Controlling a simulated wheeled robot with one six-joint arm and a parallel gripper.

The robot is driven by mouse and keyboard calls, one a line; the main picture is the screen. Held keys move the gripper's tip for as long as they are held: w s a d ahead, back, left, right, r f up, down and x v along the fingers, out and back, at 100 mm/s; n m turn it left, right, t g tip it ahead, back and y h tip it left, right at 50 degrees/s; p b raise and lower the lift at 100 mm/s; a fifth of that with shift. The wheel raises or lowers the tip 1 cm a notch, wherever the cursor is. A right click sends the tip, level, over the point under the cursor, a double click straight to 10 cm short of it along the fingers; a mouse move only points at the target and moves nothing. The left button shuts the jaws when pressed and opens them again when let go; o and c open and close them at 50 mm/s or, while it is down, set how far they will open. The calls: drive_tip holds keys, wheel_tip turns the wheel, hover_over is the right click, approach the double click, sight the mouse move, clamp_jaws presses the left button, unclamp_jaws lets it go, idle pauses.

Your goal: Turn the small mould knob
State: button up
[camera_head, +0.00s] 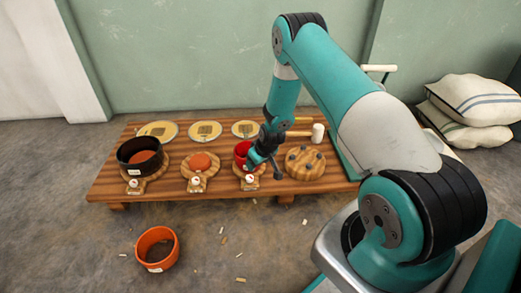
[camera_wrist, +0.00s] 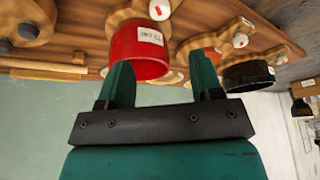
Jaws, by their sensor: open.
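Three wooden moulds stand in a row on the low table, each with a pale knob at its front. The left knob (camera_head: 133,183) is below a black drum shell (camera_head: 140,153). The middle knob (camera_head: 196,182) is below an orange-red disc (camera_head: 200,161). The right knob (camera_head: 250,178) is below a red shell (camera_head: 241,151). My gripper (camera_head: 264,166) is at the right mould, partly hiding the red shell. In the wrist view, my open gripper (camera_wrist: 160,60) has its fingers spread before the red shell (camera_wrist: 138,50), with nothing held. The middle knob (camera_wrist: 240,40) lies beyond the right finger.
A round board with dark pegs (camera_head: 305,162) and a mallet (camera_head: 317,134) lie right of the moulds. Several yellow discs (camera_head: 204,130) lie along the table's back. Sacks (camera_head: 468,108) are stacked at right.

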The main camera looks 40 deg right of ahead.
drive_tip(key=p+v, duration=0.1)
drive_tip(key=v, duration=0.3)
drive_tip(key=shift+s+r, duration=0.1)
drive_tip(key=shift+r, duration=0.05)
idle(0.4)
drive_tip(key=s+a+r+n+g+y, duration=0.1)
drive_tip(key=s+a+r+y, duration=0.1)
drive_tip(key=a+r, duration=0.8)
drive_tip(key=s+a+r+n+y, duration=0.1)
drive_tip(key=s+a+r, duration=0.2)
drive_tip(key=a+r, duration=0.7)
drive_tip(key=s+a+r+n+g+y, duration=0.1)
drive_tip(key=s+a+r+n+g, duration=0.15)
drive_tip(key=s+r, duration=0.75)
drive_tip(key=s+a+r+n+g, duration=0.15)
drive_tip(key=s+a+r, duration=0.35)
drive_tip(key=s, duration=0.9)
wheel_tip(320, 180, up, 39)
drive_tip(key=p, duration=3.7)
drive_tip(key=shift+d+t, duration=0.25)
drive_tip(key=shift+t, duration=0.05)
